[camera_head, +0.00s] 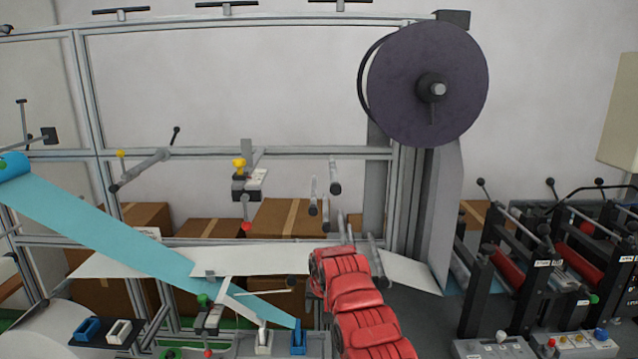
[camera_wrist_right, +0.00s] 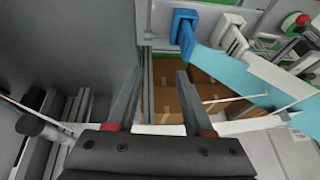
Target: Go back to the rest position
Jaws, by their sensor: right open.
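My right arm (camera_head: 358,300) with red covers reaches in from the bottom of the head view, over the front of the mask line. Its gripper is hard to make out there. In the right wrist view my right gripper (camera_wrist_right: 157,85) is open, its two dark fingers apart with nothing between them. Behind the fingers I see cardboard boxes (camera_wrist_right: 172,100) below. A blue guide (camera_wrist_right: 184,28) and a white guide (camera_wrist_right: 232,38) stand beyond the fingertips. My left arm and gripper are not in view.
A blue strip (camera_head: 95,230) slants down to a blue guide (camera_head: 298,338) left of my arm. A white sheet (camera_head: 255,260) runs behind the arm. A large dark reel (camera_head: 415,90) hangs above on the metal frame (camera_head: 250,24). Roller units (camera_head: 520,270) stand at right.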

